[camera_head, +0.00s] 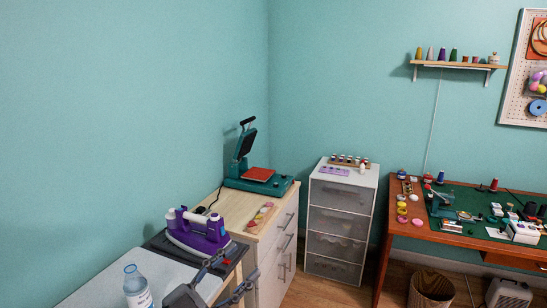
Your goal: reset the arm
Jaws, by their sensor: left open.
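My left gripper (237,266) shows at the bottom edge of the head view, left of centre. Its grey fingers are spread apart with nothing between them. It is in front of the ironing surface, just below and right of a purple and white iron (197,232) in the picture. I cannot tell the exact gap between them. Most of the left arm is below the frame. My right gripper is not in view.
The iron stands on a dark pad beside a pale board (90,290) with a clear bottle (137,288). Behind is a wooden cabinet (270,238) with a green heat press (258,178). A drawer unit (341,226) and a sewing desk (400,232) stand right. Floor shows between.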

